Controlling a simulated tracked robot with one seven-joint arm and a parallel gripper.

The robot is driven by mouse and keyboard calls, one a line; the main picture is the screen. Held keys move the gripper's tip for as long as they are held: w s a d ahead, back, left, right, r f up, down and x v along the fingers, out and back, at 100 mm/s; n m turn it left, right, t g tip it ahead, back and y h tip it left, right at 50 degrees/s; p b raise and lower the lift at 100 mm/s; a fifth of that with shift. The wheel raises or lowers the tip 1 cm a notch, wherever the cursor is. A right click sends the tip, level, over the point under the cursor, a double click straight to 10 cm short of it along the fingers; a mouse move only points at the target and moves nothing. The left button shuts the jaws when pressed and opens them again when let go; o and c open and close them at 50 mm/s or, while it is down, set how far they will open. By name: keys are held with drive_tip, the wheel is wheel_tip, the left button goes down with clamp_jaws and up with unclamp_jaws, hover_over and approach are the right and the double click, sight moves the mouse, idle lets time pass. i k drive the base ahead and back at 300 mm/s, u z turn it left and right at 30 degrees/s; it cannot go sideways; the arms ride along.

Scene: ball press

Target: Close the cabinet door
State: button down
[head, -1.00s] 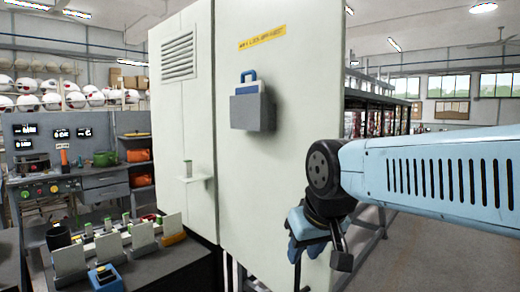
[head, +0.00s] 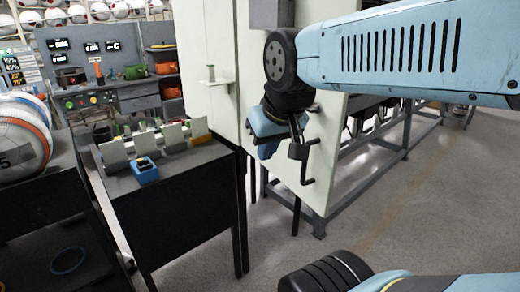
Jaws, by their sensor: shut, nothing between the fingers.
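The cabinet is tall and pale cream-white, with a left panel (head: 205,85) and a right door panel (head: 322,125) that meet at a vertical corner edge. My arm hides part of the panel. How far the door is open is unclear from this angle.
A dark table (head: 185,195) with white upright plates and a small blue box (head: 145,171) stands left of the cabinet. A grey metal frame (head: 390,150) stands behind at right. White balls (head: 22,135) sit at far left. The grey floor (head: 430,200) at right is open.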

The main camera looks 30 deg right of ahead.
sight(312, 181)
drive_tip(key=u, duration=0.9)
drive_tip(key=k, duration=0.65)
drive_tip(key=z, duration=1.55)
